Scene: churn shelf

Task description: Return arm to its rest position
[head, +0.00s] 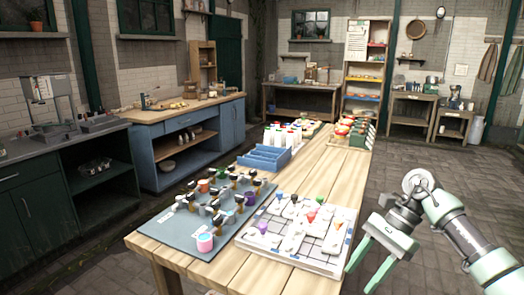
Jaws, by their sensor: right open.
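My right gripper (372,262) hangs at the lower right of the head view, just off the right edge of the wooden table. Its two green fingers are apart and nothing is between them. Its arm comes in from the right edge. My left gripper is not in view.
The wooden table (337,178) bears a grey mat (190,243) with small cups and dark-topped items, a white tray (335,266) with coloured pieces, and a blue bin (262,157). Bottles and red-topped items stand farther back. The tiled floor (440,185) to the right is clear.

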